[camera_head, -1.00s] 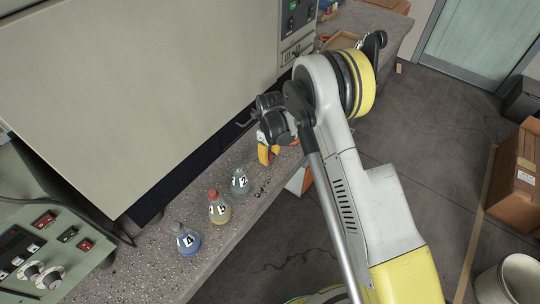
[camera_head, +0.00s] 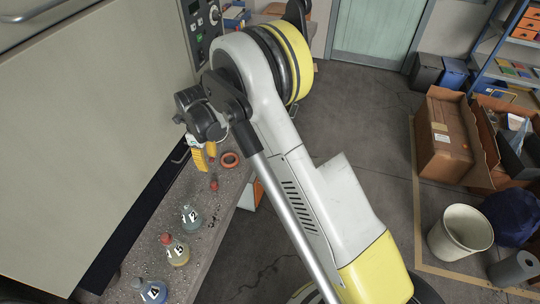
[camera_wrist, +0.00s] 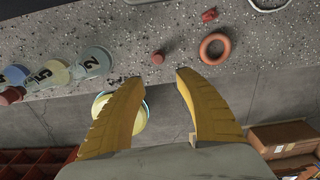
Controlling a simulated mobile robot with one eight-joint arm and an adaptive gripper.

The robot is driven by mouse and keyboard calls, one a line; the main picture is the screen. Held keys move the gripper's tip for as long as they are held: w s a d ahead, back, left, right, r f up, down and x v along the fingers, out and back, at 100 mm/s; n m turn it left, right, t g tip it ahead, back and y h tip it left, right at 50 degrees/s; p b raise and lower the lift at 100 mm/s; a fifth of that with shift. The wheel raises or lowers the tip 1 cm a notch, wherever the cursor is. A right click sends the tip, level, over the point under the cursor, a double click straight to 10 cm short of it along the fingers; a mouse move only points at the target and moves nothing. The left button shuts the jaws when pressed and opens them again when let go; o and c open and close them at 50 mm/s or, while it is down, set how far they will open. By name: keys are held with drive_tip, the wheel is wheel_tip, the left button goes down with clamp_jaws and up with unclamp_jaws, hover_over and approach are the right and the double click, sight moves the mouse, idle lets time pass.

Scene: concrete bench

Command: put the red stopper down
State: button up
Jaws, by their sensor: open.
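A small red stopper (camera_head: 213,184) stands on the speckled bench near its front edge. It also shows in the wrist view (camera_wrist: 157,58), apart from my fingers and just beyond the gap between their tips. My gripper (camera_head: 204,160) is open and empty above the bench; its two yellow fingers spread wide in the wrist view (camera_wrist: 158,82).
An orange ring (camera_head: 230,159) lies right of the standing stopper. A small red piece (camera_wrist: 209,15) lies farther back. A grey-blue flask (camera_head: 191,218) and a blue flask (camera_head: 152,292) stand along the bench (camera_head: 213,237). A large pale cabinet (camera_head: 90,120) borders the bench on the left.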

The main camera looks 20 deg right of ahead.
drive_tip(key=s+d+r+n+t, duration=0.1)
drive_tip(key=s+d+r+n, duration=0.3)
drive_tip(key=r, duration=0.4)
drive_tip(key=s+d+r+n+t, duration=0.1)
drive_tip(key=s+d+r+n, duration=0.25)
drive_tip(key=r, duration=0.35)
drive_tip(key=s+d+r+n+t, duration=0.1)
drive_tip(key=s+d+r+n, duration=0.2)
drive_tip(key=r+n, duration=0.35)
drive_tip(key=s+d+r+n+t, duration=0.2)
drive_tip(key=s+n, duration=0.3)
drive_tip(key=s, duration=0.3)
drive_tip(key=s+d+r+n+t, duration=0.2)
drive_tip(key=s+d+n, duration=0.3)
drive_tip(key=s, duration=0.4)
drive_tip(key=shift+s+n, duration=0.2)
drive_tip(key=shift+n, duration=0.3)
